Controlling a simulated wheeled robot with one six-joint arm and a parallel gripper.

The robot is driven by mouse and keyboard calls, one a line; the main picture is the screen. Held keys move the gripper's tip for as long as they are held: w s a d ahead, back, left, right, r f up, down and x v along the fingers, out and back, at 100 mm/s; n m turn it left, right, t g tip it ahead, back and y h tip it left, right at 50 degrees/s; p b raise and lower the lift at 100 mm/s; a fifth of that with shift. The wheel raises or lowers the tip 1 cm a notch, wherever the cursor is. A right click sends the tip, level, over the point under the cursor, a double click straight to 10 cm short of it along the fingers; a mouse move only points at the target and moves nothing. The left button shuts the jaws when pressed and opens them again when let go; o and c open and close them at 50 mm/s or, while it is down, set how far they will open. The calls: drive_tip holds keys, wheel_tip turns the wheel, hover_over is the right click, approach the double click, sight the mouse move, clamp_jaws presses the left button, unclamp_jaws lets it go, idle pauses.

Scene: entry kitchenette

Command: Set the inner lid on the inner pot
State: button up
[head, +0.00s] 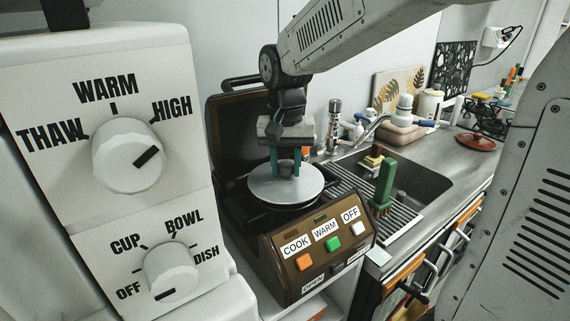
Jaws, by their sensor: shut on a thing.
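The inner lid (265,190) is a light grey round disc with a dark knob in its middle. My gripper (285,167) points down with its teal fingers on either side of the knob and is shut on it. The lid looks about level. It lies over the inner pot (283,207), whose dark rim shows just below the lid's near edge. The pot is in the brown cooker (320,245), whose hinged cover (232,140) stands open behind. The lid hides the pot's inside. I cannot tell whether the lid touches the rim.
The cooker's front panel has orange, green and white buttons. A white appliance with two dials (127,155) stands close on the left. To the right are a sink (415,183), a drying rack (390,225) with a green brush (384,182), and a faucet (370,128).

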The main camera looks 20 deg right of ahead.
drive_tip(key=shift+f, duration=1.05)
drive_tip(key=o, duration=1.1)
wheel_tip(320, 180, up, 8)
drive_tip(key=shift+f, duration=0.1)
